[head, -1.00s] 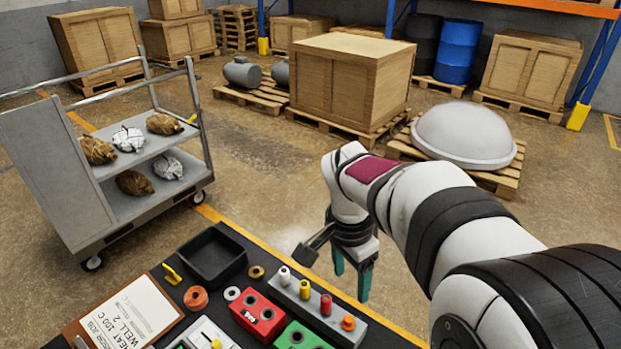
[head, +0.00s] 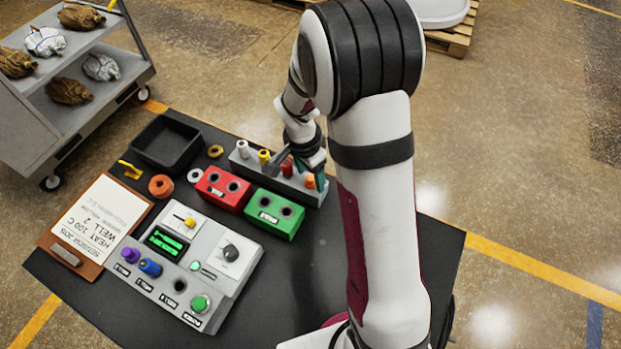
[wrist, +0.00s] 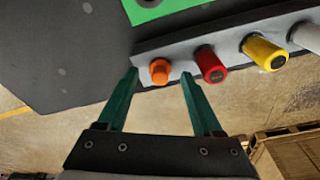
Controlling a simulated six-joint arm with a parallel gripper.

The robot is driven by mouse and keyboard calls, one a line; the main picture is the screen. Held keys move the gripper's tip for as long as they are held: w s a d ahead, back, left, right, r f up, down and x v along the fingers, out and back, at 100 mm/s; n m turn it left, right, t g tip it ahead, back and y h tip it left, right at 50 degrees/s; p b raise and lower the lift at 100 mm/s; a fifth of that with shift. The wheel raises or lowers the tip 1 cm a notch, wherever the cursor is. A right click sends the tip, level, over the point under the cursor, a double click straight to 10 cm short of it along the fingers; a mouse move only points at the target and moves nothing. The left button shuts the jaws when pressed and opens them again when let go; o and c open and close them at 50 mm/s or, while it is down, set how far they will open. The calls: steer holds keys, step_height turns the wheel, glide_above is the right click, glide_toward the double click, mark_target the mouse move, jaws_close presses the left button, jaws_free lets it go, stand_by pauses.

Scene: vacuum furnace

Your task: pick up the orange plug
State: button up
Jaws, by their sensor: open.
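The orange plug (head: 310,181) stands at the right end of a grey rack (head: 240,165) at the table's far edge. It also shows in the wrist view (wrist: 160,72), where it appears between the tips of my gripper (wrist: 159,77). The teal fingers are spread, one on each side of the plug, with gaps visible. The right finger lies between the orange plug and the red plug (wrist: 210,65). In the head view my gripper partly covers the rack and its plugs.
A yellow plug (wrist: 264,52) and a white plug (head: 242,149) stand along the same rack. A red block (head: 222,190) and a green block (head: 274,215) sit close in front. A control box (head: 190,265), black tray (head: 166,145) and clipboard (head: 96,225) lie left.

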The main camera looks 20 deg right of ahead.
jaws_close()
stand_by(0.3)
